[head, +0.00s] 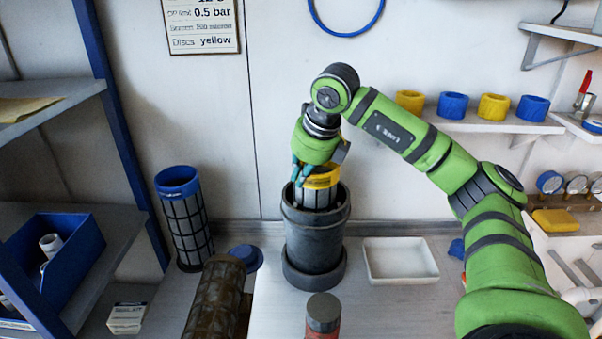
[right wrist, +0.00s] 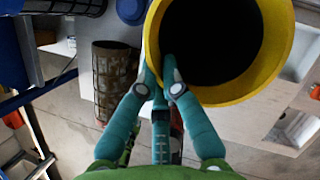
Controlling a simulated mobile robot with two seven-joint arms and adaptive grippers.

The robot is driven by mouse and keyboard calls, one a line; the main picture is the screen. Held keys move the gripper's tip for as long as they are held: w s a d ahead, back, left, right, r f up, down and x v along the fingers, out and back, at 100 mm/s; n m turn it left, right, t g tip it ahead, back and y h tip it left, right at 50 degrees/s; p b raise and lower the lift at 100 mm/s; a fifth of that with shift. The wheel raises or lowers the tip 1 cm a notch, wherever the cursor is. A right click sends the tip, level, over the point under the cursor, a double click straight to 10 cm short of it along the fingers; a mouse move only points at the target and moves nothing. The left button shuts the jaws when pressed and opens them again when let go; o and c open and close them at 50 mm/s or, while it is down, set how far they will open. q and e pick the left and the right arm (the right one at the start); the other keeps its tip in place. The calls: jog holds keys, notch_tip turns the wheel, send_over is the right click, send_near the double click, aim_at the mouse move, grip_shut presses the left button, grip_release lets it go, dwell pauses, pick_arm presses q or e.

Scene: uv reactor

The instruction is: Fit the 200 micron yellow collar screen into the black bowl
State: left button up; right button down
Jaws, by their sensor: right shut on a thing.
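The yellow collar screen (head: 322,178) stands upright at the mouth of the black bowl (head: 314,235), its lower mesh part inside the bowl and its collar above the rim. My right gripper (head: 301,177) is shut on the collar's edge at its left side. In the right wrist view the yellow collar (right wrist: 277,62) is large, with a dark opening, and the fingertips (right wrist: 163,75) pinch its rim. How deep the screen's lower end sits is hidden by the bowl wall. My left gripper is not in view.
A blue-collared screen (head: 185,220) stands left of the bowl, and a brown, dirty screen (head: 218,300) is in front. A white tray (head: 400,260) lies right of the bowl. A dark-capped red item (head: 323,315) stands at the front. Yellow and blue rings (head: 453,106) line a wall shelf.

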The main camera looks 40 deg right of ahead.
aim_at(301, 192)
jog(key=shift+f+b, duration=1.7)
jog(key=shift+f, duration=0.5)
jog(key=c, duration=1.3)
grip_release()
jog(key=v, duration=1.2)
jog(key=shift+r, duration=0.15)
